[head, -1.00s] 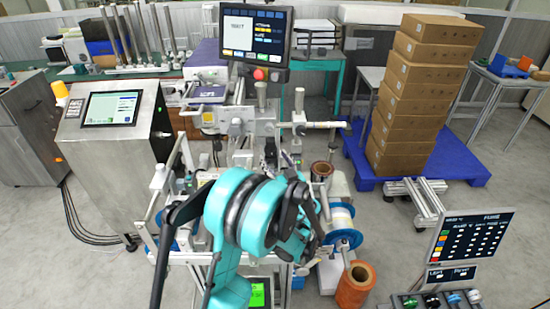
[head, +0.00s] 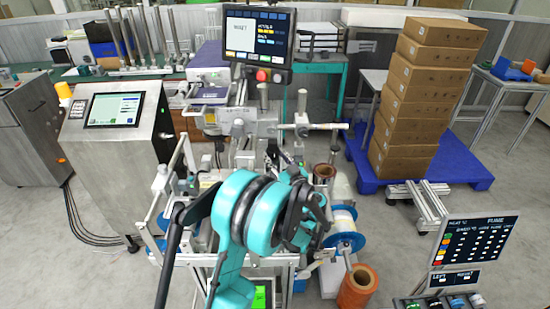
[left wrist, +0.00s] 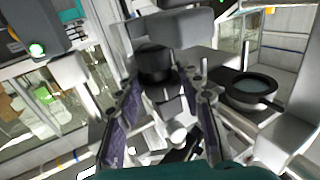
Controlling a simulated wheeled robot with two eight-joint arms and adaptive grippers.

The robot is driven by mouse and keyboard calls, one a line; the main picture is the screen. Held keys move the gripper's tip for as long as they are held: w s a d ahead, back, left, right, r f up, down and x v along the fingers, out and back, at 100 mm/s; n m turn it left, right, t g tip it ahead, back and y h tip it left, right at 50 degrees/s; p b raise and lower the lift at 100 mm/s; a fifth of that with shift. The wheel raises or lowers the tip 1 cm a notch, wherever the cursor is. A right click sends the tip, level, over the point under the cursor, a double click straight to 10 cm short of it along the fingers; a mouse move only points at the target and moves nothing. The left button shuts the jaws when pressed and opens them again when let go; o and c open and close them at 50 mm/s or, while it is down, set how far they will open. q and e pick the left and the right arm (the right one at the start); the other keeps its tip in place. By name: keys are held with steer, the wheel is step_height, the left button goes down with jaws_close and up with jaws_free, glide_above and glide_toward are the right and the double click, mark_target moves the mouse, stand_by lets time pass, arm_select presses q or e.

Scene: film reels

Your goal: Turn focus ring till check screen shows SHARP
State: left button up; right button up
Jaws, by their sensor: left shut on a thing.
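My left arm reaches into the machine in the middle of the head view, and its teal links cover most of my left gripper (head: 284,158). In the left wrist view the two dark fingers (left wrist: 163,88) point at a black round part (left wrist: 155,63), apparently the focus ring, under a grey block. The fingers are shut on it, though the contact is hard to see. A monitor (head: 257,42) above the machine has a white panel with tiny dark text that I cannot read surely. A small green screen (head: 262,295) is partly hidden behind my arm. My right gripper is not in view.
A dark round lens-like part (left wrist: 250,90) lies right of the fingers. A steel console (head: 110,150) stands left, a stack of boxes (head: 415,100) right. Reels with a blue flange (head: 345,240) and an orange roll (head: 357,288) sit close to my arm. Metal rails crowd the machine.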

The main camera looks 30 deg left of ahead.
arm_select(q)
steer(key=shift+n+g, duration=0.3)
steer(key=shift+g, duration=0.1)
steer(key=o, duration=1.2)
steer(key=shift+c, duration=0.2)
steer(key=v, duration=1.2)
steer(key=shift+f, duration=0.2)
steer(key=shift+w+d, duration=0.1)
